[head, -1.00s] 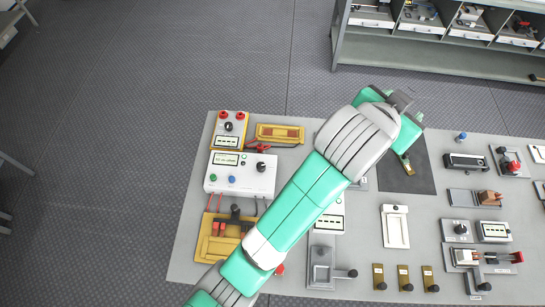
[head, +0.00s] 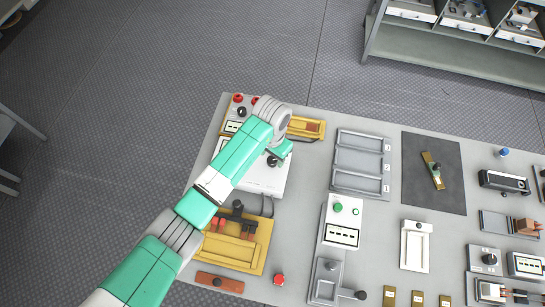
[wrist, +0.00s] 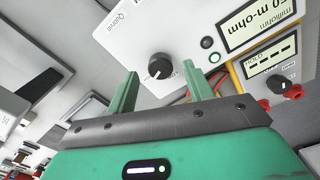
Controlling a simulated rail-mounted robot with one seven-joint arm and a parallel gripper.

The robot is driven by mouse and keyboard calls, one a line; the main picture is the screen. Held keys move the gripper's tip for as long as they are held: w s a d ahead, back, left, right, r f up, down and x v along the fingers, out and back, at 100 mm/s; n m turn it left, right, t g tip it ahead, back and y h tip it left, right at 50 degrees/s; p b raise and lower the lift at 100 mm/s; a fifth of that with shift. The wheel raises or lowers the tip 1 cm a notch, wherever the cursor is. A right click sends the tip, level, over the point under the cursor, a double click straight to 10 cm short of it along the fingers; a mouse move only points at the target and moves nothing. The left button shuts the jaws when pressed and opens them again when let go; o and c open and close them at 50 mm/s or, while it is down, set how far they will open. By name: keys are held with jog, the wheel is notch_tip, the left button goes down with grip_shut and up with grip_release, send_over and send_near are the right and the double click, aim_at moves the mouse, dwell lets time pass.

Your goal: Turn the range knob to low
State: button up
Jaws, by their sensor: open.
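The white milliohm meter (head: 265,181) stands at the left of the board, partly hidden under my arm. Its black round range knob (head: 272,161) shows just beside my gripper (head: 283,150). In the wrist view the knob (wrist: 160,66) appears between the two green fingertips (wrist: 160,70), with a gap on both sides. A white mark on the knob points to the lower left of that view. My gripper is open and empty.
A second meter with a smaller knob (wrist: 277,84) stands close beside the milliohm meter. A yellow tray (head: 312,127) lies behind it and a yellow fixture (head: 232,245) in front. A grey three-slot rack (head: 360,160) and a dark mat (head: 433,172) lie to the right.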

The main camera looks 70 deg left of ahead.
jog(key=shift+f, duration=1.15)
jog(key=c, duration=1)
jog(key=shift+w+r+p, duration=0.1)
jog(key=shift+r+p, duration=0.05)
jog(key=shift+p, duration=0.15)
jog(key=shift+n+p, duration=0.95)
jog(key=shift+n, duration=0.25)
jog(key=n+p, duration=0.2)
jog(key=n, duration=0.2)
jog(key=shift+p, duration=0.35)
jog(key=n+p, duration=0.1)
jog(key=n, duration=0.3)
jog(key=shift+n+p, duration=0.35)
jog(key=shift+n, duration=1.55)
